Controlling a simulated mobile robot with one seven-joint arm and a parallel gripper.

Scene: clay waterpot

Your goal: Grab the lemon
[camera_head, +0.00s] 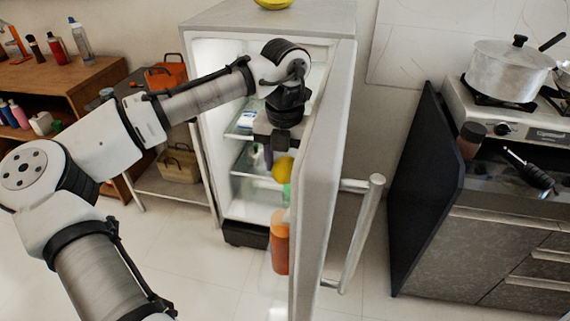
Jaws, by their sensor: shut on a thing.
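The yellow lemon (283,169) shows just below my gripper (280,155), inside the opening of the fridge (205,110). My gripper points down and is shut on the lemon, which covers part of the fingers. The fingertips are small and partly hidden in this view. The fridge door (325,150) stands open to the right of the gripper.
An orange bottle (280,243) stands in the door's lower rack. Glass shelves (250,160) lie behind the gripper. The door handle (358,230) sticks out to the right. A stove counter (500,225) stands at the right. The floor at front left is clear.

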